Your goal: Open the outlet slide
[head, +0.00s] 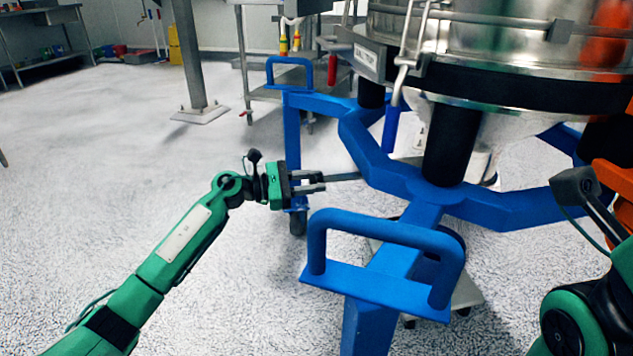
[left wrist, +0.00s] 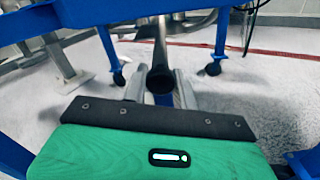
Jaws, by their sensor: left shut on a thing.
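The sifter, a steel drum (head: 480,35) on a blue frame (head: 375,165), stands at the right of the head view. A thin grey bar (head: 345,177), which looks like the outlet slide's handle, sticks out leftward under the frame. My left gripper (head: 318,183) is shut on its outer end. In the left wrist view, the gripper's fingers (left wrist: 160,92) close around a dark round end (left wrist: 160,80) of the bar. The slide plate and outlet opening are hidden behind the frame and a black leg. My right arm shows at the lower right; I cannot make out its gripper.
A blue loop handle (head: 385,230) rises from the frame in front, close to my left gripper. Another blue loop (head: 290,72) stands behind. A steel post (head: 190,60) and a wheeled table (head: 255,95) are farther back. The floor at left is clear.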

